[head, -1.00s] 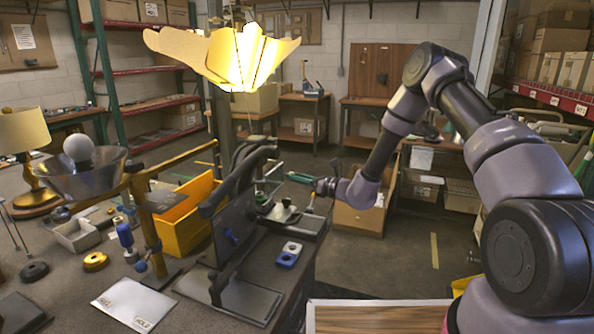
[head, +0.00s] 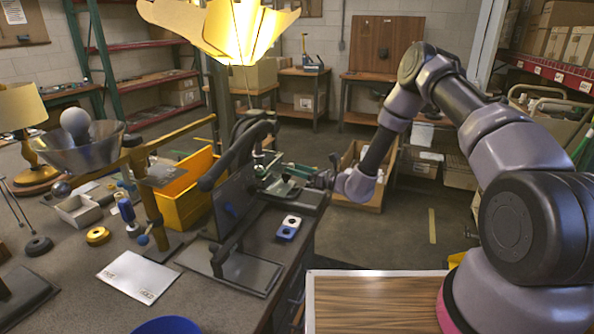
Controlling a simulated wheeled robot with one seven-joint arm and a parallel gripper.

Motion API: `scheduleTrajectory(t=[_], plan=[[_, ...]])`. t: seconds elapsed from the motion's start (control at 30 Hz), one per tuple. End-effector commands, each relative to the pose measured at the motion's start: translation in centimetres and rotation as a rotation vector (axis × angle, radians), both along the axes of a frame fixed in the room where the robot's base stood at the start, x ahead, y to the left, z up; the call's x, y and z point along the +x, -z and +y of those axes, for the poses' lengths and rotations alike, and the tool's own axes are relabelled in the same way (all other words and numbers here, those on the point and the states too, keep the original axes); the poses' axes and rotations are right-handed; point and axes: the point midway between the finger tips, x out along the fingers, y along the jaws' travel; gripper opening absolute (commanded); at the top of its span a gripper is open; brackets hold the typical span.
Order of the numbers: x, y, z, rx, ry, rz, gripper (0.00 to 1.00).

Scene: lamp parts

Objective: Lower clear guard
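A dark see-through panel (head: 232,206), which looks like the clear guard, stands upright in a black tubular frame on the workbench, left of centre. A small press-like fixture (head: 300,194) sits just behind and right of it. My gripper (head: 290,171), with greenish fingers, reaches in from the right over this fixture. It is to the right of the panel, and I see no contact with it. The fingers are small and partly lost against the fixture, so I cannot tell whether they are open or shut.
A lit folded-shade lamp (head: 222,28) hangs above the bench. A blue-and-white block (head: 288,228) lies right of the frame. White sheets (head: 137,277) lie in front. A blue bowl (head: 165,326) shows at the bottom edge.

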Motion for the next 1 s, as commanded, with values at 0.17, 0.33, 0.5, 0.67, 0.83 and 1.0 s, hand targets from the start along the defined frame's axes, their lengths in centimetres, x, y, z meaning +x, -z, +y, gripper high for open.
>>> scheduleTrajectory(t=[0.17,0.33,0.5,0.67,0.83,1.0], plan=[[-0.3,0.0,-0.6,0.001,0.0,-0.001,0.62],[-1.8,0.0,-3.1,0.001,0.002,0.002,0.62],[-3.6,0.0,-6.2,0.0,0.003,0.003,0.62],[-4.9,0.0,-8.2,-0.001,0.002,0.002,0.62],[-5.5,0.0,-9.2,0.0,0.0,0.0,0.62],[-5.6,0.0,-9.3,0.0,0.0,0.0,0.62]])
